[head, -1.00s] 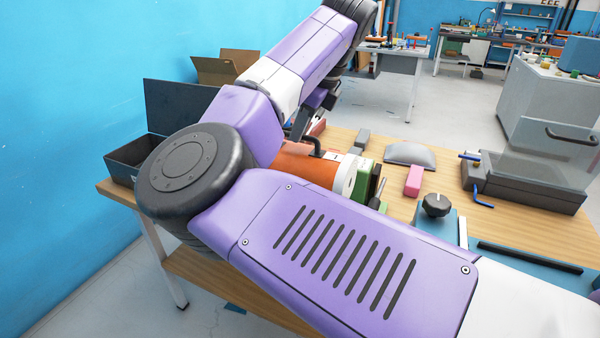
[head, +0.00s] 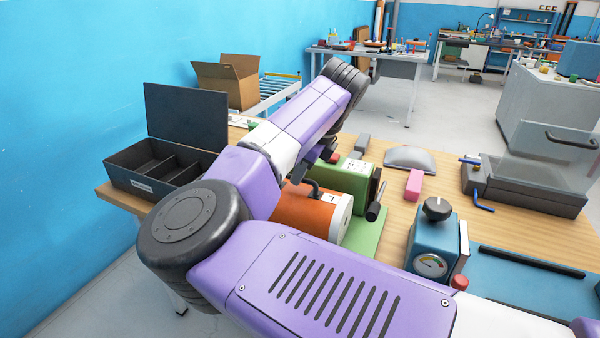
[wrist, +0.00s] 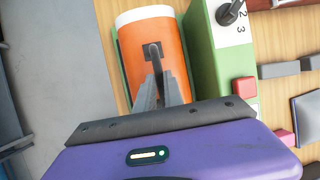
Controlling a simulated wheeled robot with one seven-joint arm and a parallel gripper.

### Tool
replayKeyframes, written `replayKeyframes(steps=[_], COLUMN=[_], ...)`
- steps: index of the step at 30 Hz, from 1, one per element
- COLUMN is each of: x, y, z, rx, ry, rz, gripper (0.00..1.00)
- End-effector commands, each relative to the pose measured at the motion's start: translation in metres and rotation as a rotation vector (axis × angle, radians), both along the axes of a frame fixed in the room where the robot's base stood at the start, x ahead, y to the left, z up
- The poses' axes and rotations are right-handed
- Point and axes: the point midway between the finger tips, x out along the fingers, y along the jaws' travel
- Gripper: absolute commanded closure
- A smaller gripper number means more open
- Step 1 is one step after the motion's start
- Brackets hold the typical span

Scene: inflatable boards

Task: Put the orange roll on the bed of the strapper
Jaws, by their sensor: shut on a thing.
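The orange roll (head: 298,208) is a lying orange cylinder with a white end and a dark handle on top. It is over the green bed (head: 370,238) of the strapper, beside its green housing (head: 345,180). In the wrist view the roll (wrist: 172,70) lies alongside the housing (wrist: 206,60), with a strip of green showing on its other side. My gripper (wrist: 157,78) is shut on the roll's handle from above. I cannot tell whether the roll touches the bed. My arm hides part of the roll and gripper in the head view.
A blue device with a dial (head: 434,242) stands to the right, near a pink block (head: 413,185) and a grey domed object (head: 409,158). A black open-lidded box (head: 165,165) is at the left. A grey machine (head: 525,185) stands at the right.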

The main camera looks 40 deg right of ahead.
Motion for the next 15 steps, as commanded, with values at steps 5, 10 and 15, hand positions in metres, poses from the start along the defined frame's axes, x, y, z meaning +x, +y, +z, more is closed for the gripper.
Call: replayKeyframes(steps=[5,10,15], x=[0.0003,0.0000,-0.0001], y=[-0.0001,0.0001,0.0001], z=[-0.0006,-0.0023,-0.0022], rx=[-0.001,0.000,0.000], ry=[-0.001,0.000,0.000], rz=[0.000,0.000,0.000], gripper=[1.00,0.66,0.66])
